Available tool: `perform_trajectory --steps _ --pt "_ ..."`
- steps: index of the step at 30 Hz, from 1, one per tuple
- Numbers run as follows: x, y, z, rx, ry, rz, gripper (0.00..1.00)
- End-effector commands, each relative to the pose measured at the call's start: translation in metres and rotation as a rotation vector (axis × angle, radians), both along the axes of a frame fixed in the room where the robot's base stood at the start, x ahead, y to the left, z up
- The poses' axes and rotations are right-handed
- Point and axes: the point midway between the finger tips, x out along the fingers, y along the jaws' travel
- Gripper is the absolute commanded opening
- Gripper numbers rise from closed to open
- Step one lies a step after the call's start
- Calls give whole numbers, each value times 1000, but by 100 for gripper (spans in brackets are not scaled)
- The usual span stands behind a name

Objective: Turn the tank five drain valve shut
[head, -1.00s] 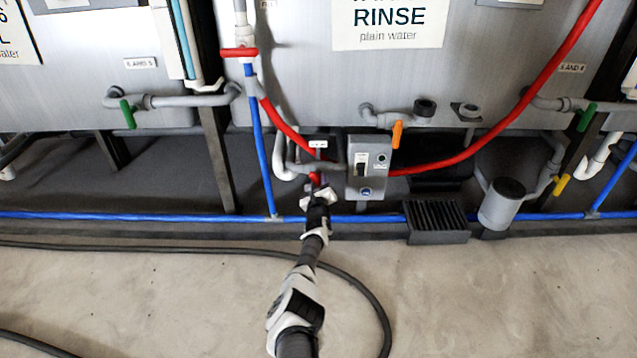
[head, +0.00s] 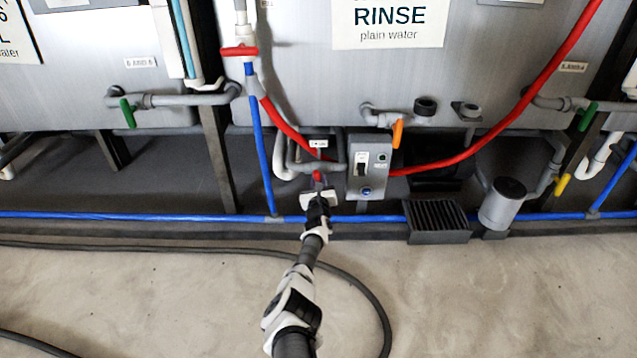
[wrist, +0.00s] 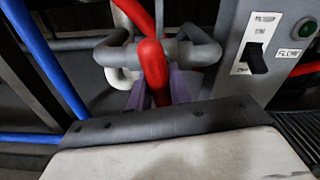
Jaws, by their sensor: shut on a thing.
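A red lever handle (wrist: 152,66) with a rounded tip stands in front of grey pipework (wrist: 190,52) in the wrist view. My gripper (wrist: 157,86) is shut on this handle, with a purple finger on each side of it. In the head view my gripper (head: 318,182) reaches in low beneath the RINSE tank (head: 300,90), left of a grey switch box (head: 369,168). Only a small red bit of the handle (head: 317,176) shows there. The small label (head: 318,144) above the pipework is too small to read.
An orange lever (head: 397,134) sits right of the switch box, and green levers (head: 127,113) are farther out. A red hose (head: 450,160) and a blue pipe (head: 150,216) cross nearby. A black grate (head: 437,220) stands on the right. The front floor is open apart from a dark hose (head: 170,249).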

Motion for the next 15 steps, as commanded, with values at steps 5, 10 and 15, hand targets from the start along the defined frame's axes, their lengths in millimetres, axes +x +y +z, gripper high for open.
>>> perform_trajectory --steps 5,10,15 --pt "1 0 1 110 0 -1 0" --pt "1 0 1 181 0 -1 0" --pt "1 0 1 219 -1 -1 0"
